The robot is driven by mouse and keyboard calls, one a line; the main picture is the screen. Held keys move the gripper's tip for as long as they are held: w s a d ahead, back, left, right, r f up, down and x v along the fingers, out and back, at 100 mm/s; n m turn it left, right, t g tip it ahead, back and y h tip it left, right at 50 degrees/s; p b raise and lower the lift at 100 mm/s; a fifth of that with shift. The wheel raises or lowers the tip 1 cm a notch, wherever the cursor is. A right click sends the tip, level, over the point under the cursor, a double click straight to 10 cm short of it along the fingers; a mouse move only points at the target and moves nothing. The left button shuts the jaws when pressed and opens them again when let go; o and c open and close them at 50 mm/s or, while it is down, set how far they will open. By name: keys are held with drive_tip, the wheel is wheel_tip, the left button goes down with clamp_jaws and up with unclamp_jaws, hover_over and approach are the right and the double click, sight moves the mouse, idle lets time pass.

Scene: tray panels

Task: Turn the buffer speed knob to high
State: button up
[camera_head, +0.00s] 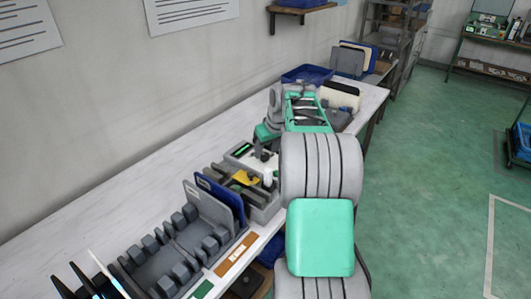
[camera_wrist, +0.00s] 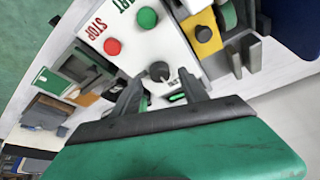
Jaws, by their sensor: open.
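The dark round knob (camera_wrist: 159,71) sits on a white control panel (camera_wrist: 133,50) in the wrist view. Small lettering lies beside the knob, too small to read. My gripper (camera_wrist: 158,79) is open, with one black fingertip on each side of the knob in the picture. I cannot tell whether either finger touches it. A red button (camera_wrist: 112,47) marked STOP and a green button (camera_wrist: 147,17) marked START are on the same panel.
A yellow block with a black knob (camera_wrist: 203,33) stands close beside the panel. Grey racks (camera_head: 175,250) with upright grey and blue plates (camera_head: 222,197) stand nearer on the white bench (camera_head: 120,205). A blue tray (camera_head: 307,74) lies farther back. The green floor at right is open.

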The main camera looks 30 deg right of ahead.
drive_tip(key=shift+x, duration=1.05)
clamp_jaws()
